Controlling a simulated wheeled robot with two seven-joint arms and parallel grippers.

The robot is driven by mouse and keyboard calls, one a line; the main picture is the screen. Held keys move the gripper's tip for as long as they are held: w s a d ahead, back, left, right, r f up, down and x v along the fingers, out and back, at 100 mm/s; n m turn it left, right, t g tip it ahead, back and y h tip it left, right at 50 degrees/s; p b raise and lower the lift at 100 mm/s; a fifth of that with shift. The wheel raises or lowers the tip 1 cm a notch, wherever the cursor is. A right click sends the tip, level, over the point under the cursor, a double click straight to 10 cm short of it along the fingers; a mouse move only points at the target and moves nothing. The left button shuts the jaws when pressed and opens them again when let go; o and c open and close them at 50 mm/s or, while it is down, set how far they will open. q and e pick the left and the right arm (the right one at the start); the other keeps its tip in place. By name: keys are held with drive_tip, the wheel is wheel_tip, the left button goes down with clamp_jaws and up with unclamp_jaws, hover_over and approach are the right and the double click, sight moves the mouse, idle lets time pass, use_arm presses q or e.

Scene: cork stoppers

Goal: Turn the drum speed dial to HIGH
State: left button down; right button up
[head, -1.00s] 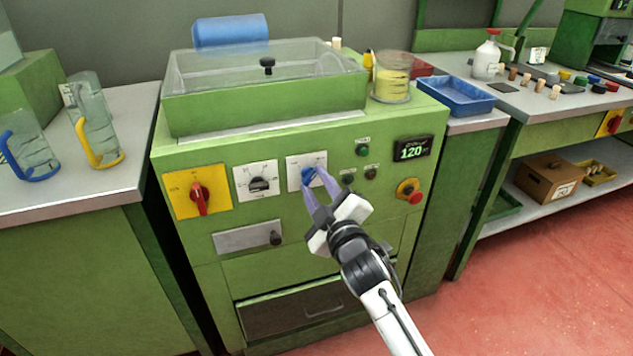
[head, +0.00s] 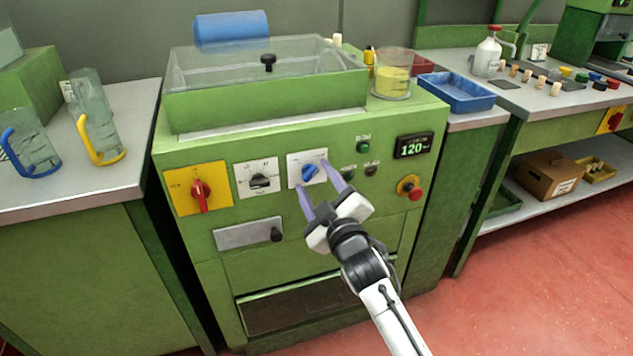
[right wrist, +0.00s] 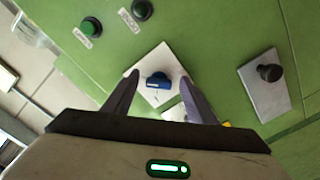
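The blue dial (head: 309,173) sits on a white plate (head: 296,165) on the green machine's front panel. Its label is too small to read. It also shows in the right wrist view as a blue knob (right wrist: 158,82) on its white plate. My right gripper (head: 322,174) is open, its two purple fingers spread in front of and around the dial, apart from it. In the right wrist view the dial lies between and beyond the fingertips (right wrist: 158,75), with nothing held. My left gripper is not in view.
A black dial (head: 260,181) and a red switch (head: 201,195) on yellow sit left of the blue dial. Buttons, a display reading 120 (head: 413,147) and a red emergency button (head: 414,193) sit to its right. A black knob (head: 276,235) is below.

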drive_tip(key=p+v, duration=0.1)
drive_tip(key=v, duration=0.9)
drive_tip(key=shift+p, duration=0.3)
drive_tip(key=shift+s+r, duration=0.1)
